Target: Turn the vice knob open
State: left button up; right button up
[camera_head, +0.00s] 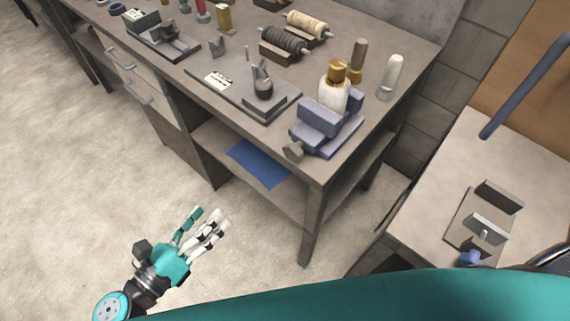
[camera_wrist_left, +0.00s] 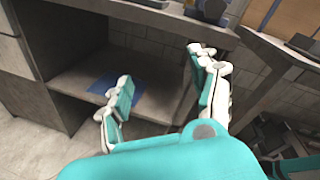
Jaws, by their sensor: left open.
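A blue-grey vice (camera_head: 327,127) stands at the near right corner of the workbench. Its knob (camera_head: 294,151), a grey lump, sticks out at the vice's front left, close to the bench edge. A white bottle with a gold cap (camera_head: 334,88) stands upright at the vice's jaws; I cannot tell whether the jaws touch it. My left gripper (camera_head: 208,220) is open and empty, low over the floor in front of the bench, well apart from the knob. It also shows open in the left wrist view (camera_wrist_left: 162,85). My right gripper is not in view.
The workbench (camera_head: 350,42) also carries spools (camera_head: 285,41), a grey tool plate (camera_head: 235,88) and small bottles. A blue sheet (camera_head: 258,163) lies on the shelf below. A second table (camera_head: 440,200) with a metal fixture stands at right. The floor before the bench is clear.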

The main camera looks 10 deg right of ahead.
aim_at(290, 156)
pick_arm(q)
jog(key=s+d+r+m+g+h, duration=0.1)
jog(key=s+d+r+m+h, duration=0.25)
jog(key=r+m, duration=0.3)
jog(key=shift+n+y, duration=0.35)
jog(key=shift+n, duration=0.1)
jog(key=p+x, duration=0.3)
jog(key=x, duration=0.2)
jog(key=p+x, duration=0.3)
jog(key=x, duration=0.3)
jog(key=p+x, duration=0.3)
jog(key=x, duration=0.2)
jog(key=shift+s+d+r, duration=0.15)
jog(key=shift+d+r, duration=0.1)
jog(key=shift+d, duration=0.25)
jog(key=shift+d+f, duration=0.1)
jog(key=shift+d, duration=0.2)
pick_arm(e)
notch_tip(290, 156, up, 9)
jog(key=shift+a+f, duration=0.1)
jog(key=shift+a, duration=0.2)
